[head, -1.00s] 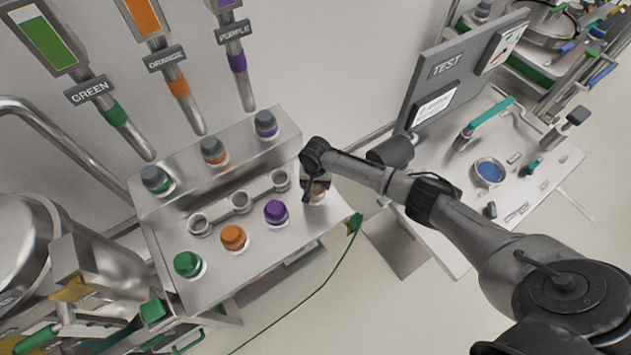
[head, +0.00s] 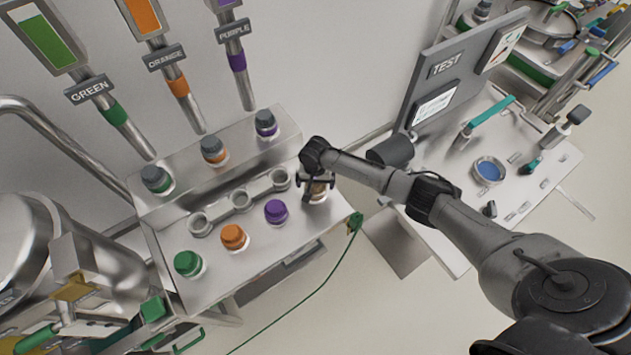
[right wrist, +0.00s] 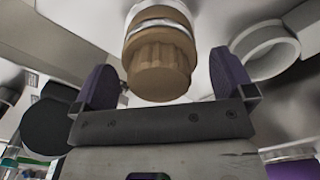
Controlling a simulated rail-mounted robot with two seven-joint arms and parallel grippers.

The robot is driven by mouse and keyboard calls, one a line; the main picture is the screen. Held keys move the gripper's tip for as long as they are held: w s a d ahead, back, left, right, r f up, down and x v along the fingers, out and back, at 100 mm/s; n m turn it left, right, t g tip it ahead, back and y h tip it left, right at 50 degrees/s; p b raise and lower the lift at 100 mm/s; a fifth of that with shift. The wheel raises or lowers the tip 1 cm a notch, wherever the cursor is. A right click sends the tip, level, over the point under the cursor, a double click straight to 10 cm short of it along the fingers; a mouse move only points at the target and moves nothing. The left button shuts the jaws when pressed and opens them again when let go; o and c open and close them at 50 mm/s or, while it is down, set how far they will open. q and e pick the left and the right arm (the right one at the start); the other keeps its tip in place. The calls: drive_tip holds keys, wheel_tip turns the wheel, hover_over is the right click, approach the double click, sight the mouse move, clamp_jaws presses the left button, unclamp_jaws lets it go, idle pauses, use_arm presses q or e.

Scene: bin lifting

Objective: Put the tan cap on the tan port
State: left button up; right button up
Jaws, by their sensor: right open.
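The tan cap (right wrist: 158,68) is ribbed and fills the upper middle of the right wrist view. It sits against a silver ring with a tan band (right wrist: 160,15) beyond it, which looks like the tan port. In the head view the tan cap (head: 321,188) shows partly at the right end of the front row, mostly hidden by my gripper. My right gripper (head: 318,184) is over it, open. In the right wrist view its two purple fingers (right wrist: 167,85) stand on either side of the cap, with gaps visible. My left gripper is not in view.
Purple (head: 276,211), orange (head: 234,237) and green (head: 188,264) caps stand left of the tan one on the metal bench (head: 225,285). Empty ring holders (head: 240,201) lie behind them. A green cable (head: 320,285) hangs at the bench's right corner. A test table (head: 545,165) is at right.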

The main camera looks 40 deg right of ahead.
drive_tip(key=shift+r, duration=0.5)
wheel_tip(320, 180, up, 13)
drive_tip(key=shift+p, duration=0.45)
